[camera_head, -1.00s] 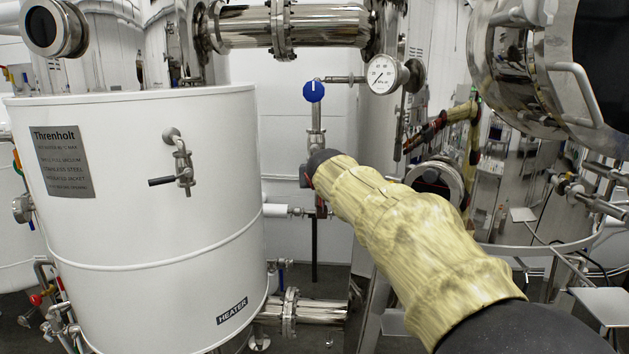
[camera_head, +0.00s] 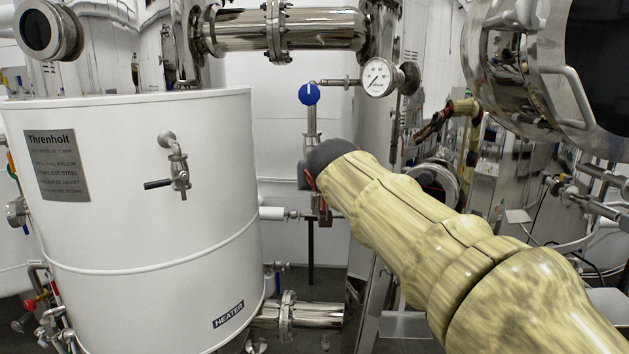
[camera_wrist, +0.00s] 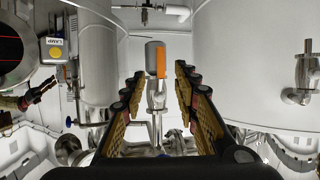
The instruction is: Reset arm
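My yellow-sleeved arm reaches from the lower right to the middle of the head view, ending in a dark rounded joint; my gripper is mostly hidden behind it. In the wrist view my gripper (camera_wrist: 160,72) shows two fingers standing apart, open and empty. A grey fitting with an orange stripe (camera_wrist: 155,60) on a metal pipe appears in the gap between the fingers, farther off; neither finger visibly touches it.
A white Threnholt tank (camera_head: 150,230) with a black-handled valve (camera_head: 175,170) stands left of the arm. A pressure gauge (camera_head: 377,77) and blue-knobbed valve (camera_head: 310,94) are beyond the arm's end. A steel vessel (camera_head: 520,60) hangs upper right. A lamp box (camera_wrist: 57,48) is in the wrist view.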

